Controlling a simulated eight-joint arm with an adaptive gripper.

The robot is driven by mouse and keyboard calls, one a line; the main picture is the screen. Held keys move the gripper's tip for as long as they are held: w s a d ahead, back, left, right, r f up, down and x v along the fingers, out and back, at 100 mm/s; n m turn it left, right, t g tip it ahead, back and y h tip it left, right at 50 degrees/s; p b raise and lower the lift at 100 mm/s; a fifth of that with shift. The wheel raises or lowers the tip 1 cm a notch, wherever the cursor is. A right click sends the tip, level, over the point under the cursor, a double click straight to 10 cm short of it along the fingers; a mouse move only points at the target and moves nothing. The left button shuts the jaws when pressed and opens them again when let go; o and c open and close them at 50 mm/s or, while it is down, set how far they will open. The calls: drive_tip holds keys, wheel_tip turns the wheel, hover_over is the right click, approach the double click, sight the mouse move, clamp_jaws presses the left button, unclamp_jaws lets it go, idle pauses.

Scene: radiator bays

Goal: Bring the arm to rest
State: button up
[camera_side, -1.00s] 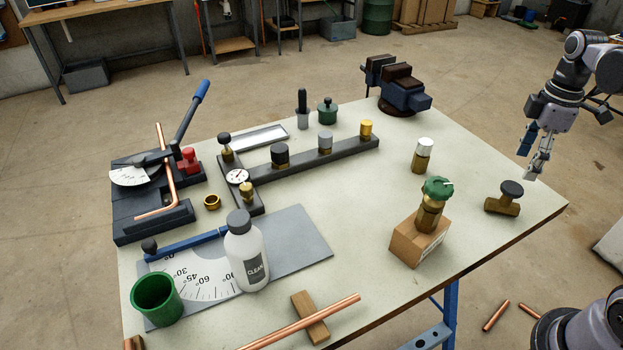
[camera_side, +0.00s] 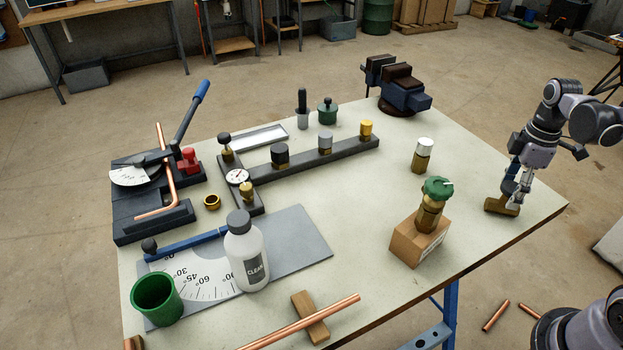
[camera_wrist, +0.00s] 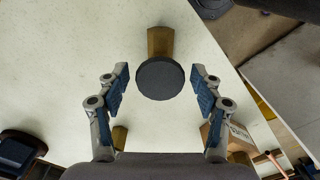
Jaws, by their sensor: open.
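My gripper (camera_side: 515,185) is over the right end of the table, at the brass fitting with a black round cap (camera_side: 500,205). In the side view the gripper hides the fitting's cap and part of its body. In the wrist view my gripper (camera_wrist: 160,95) is open, with a blue-padded finger on each side. The black cap (camera_wrist: 160,78) lies between and slightly ahead of the fingertips, with clear gaps on both sides. The brass body shows beyond it. Nothing is held.
A brass valve with a green knob (camera_side: 434,205) stands on a cardboard block (camera_side: 417,243). A vise (camera_side: 402,92) sits at the far corner. The table (camera_side: 480,245) is bare near its right front edge.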

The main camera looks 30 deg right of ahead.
sight(506, 200)
drive_tip(key=shift+f, duration=2)
